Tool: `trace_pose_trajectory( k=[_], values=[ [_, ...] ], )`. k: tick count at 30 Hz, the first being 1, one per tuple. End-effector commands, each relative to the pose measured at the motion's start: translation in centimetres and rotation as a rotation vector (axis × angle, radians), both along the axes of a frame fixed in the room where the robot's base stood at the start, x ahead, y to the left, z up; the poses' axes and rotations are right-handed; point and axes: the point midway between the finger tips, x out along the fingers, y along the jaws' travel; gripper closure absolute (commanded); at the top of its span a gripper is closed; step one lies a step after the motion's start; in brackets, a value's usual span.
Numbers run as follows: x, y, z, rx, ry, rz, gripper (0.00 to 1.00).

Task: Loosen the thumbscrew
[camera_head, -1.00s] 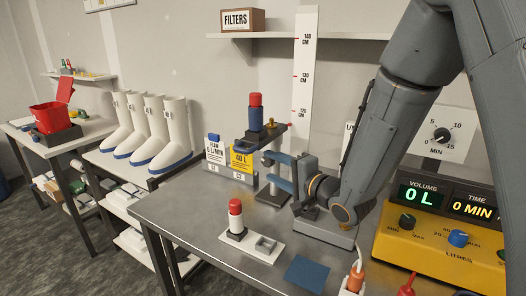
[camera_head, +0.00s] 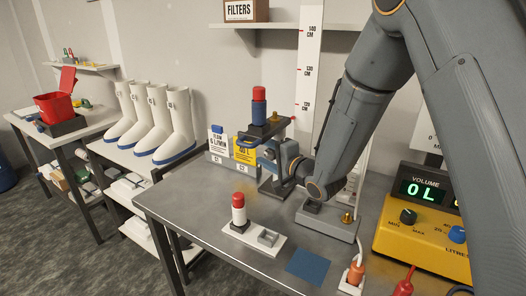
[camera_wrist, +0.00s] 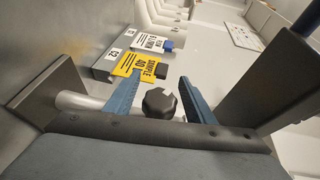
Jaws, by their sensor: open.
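The thumbscrew (camera_wrist: 160,103), a dark, lobed knob, shows in the wrist view between the two blue fingers of my gripper (camera_wrist: 161,78). A gap shows on each side of the knob, so the fingers are open around it in the picture; how deep it sits between them I cannot tell. A pale metal post (camera_wrist: 85,103) lies just left of the knob. In the head view my gripper (camera_head: 270,160) is at the upright stand, below its dark bracket (camera_head: 250,138), and hides the knob there. A red and blue cylinder (camera_head: 258,106) stands on the bracket.
A red-topped white bottle (camera_head: 239,212) and a blue mat (camera_head: 306,266) are in front. A yellow meter box (camera_head: 405,240) is at right. Bench space left of the bottle is clear.

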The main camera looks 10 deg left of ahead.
Motion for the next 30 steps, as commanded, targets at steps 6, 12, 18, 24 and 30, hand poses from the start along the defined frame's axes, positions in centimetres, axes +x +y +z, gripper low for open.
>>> trace_pose_trajectory(
  k=[6, 12, 18, 24, 30],
  values=[
    [-0.02, -0.01, 0.01, 0.0, 0.0, 0.0, 0.68],
    [-0.02, -0.02, 0.02, -0.001, -0.001, 0.0, 0.92],
    [-0.09, 0.01, 0.1, -0.063, 0.021, 0.001, 0.92],
    [-0.07, -0.09, -0.27, -0.125, 0.043, 0.0, 0.92],
    [-0.06, -0.1, -0.45, -0.129, 0.044, 0.0, 0.92]
  ],
)
